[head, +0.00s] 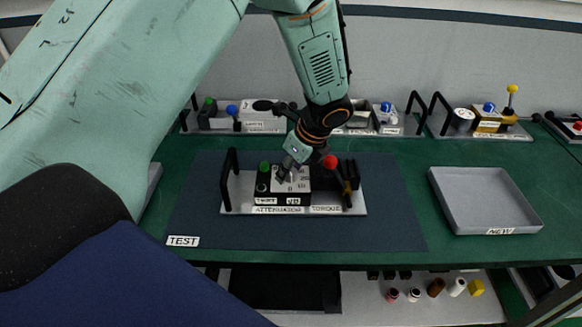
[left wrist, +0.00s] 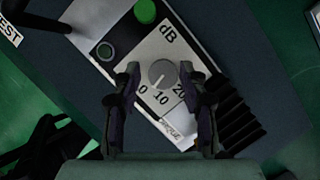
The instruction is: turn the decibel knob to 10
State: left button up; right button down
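The decibel knob (left wrist: 162,73) is a small grey round knob on a white plate marked dB, with 0, 10 and 20 around its lower side. A faint mark on it seems to point down-left, but I cannot read its exact setting. My left gripper (left wrist: 161,80) is open, with one fingertip on each side of the knob; a gap shows between fingers and knob. In the head view my left gripper (head: 288,172) is low over the attenuator unit (head: 284,200) and hides the knob. My right gripper is not in view.
A green button (left wrist: 145,11) and a dark round socket (left wrist: 104,51) sit beside the dial. A red knob (head: 330,161) and a black handle (head: 230,180) stand close by. An empty grey tray (head: 448,205) marked NEW lies right. Other modules line the back.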

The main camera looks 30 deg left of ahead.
pick_arm(q)
jog(key=shift+w+d+f, duration=0.15)
jog(key=shift+w, duration=0.2)
jog(key=c, duration=0.3)
jog(key=shift+c, duration=0.8)
jog(key=shift+s+a, duration=0.2)
jog(key=shift+s, duration=0.05)
grip_shut()
jog(key=shift+w+d+n+p, duration=0.15)
jog(key=shift+w+n+p, duration=0.1)
jog(key=shift+n+p, duration=0.25)
jog(key=n+p, duration=0.1)
jog(key=n+g+p, duration=0.1)
jog(key=shift+r+n, duration=0.2)
jog(key=shift+n, duration=0.1)
jog(key=shift+w+f+n+g+p, duration=0.1)
jog(key=shift+n+g+p, duration=0.2)
jog(key=shift+n+g, duration=0.35)
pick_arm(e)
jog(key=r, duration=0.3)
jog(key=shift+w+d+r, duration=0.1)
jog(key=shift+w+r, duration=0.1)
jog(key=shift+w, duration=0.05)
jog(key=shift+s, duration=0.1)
